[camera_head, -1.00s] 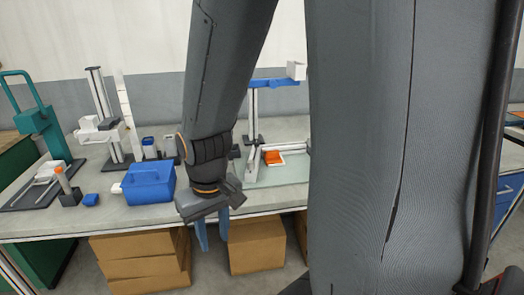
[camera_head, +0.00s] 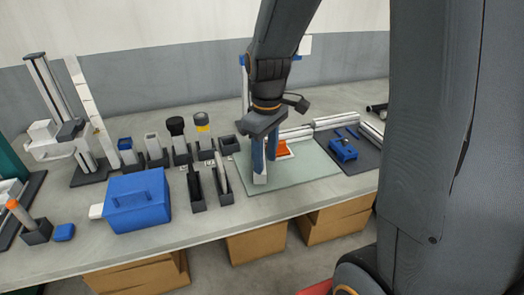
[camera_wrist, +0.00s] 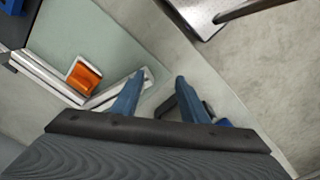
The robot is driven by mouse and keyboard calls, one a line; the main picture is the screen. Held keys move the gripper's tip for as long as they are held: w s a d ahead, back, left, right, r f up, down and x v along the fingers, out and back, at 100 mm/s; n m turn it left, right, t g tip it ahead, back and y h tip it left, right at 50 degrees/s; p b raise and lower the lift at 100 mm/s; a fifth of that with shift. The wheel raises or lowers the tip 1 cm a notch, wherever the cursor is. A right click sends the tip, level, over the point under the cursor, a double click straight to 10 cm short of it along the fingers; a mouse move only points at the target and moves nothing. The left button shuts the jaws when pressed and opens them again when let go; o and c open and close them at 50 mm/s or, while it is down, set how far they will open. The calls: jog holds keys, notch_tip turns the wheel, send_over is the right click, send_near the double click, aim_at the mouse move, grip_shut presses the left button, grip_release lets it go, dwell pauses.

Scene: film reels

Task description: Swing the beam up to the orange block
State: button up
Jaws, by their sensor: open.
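The orange block (camera_head: 282,148) sits in a white holder on the pale green mat (camera_head: 310,172), just right of my gripper. It also shows at left in the wrist view (camera_wrist: 85,76). The beam is a silver bar, and its free end (camera_head: 260,179) points to the front of the mat. In the wrist view the beam (camera_wrist: 105,95) meets a fixed rail at an angle, apart from the block. My gripper (camera_head: 264,158) is open, with blue fingers pointing down at the beam's free end. In the wrist view my gripper's left finger (camera_wrist: 155,84) overlaps the beam; contact cannot be told.
A silver rail (camera_head: 296,133) runs behind the block. Black holders (camera_head: 195,188) and a blue box (camera_head: 137,203) stand left of the mat. A dark tray with a blue part (camera_head: 343,149) lies to the right. Cardboard boxes (camera_head: 256,245) are under the bench.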

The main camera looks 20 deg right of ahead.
jog(key=w+r+n, duration=0.1)
jog(key=w, duration=0.1)
jog(key=w+n+p, duration=0.1)
jog(key=w+n, duration=0.1)
jog(key=w+r+n, duration=0.1)
jog(key=w+n, duration=0.1)
jog(key=shift+w+d+r, duration=0.2)
jog(key=shift+d+r, duration=0.1)
jog(key=shift+w+f, duration=0.1)
jog(key=shift+f, duration=0.1)
notch_tip(320, 180, down, 7)
jog(key=shift+f+p, duration=0.15)
jog(key=shift+p, duration=1)
grip_shut()
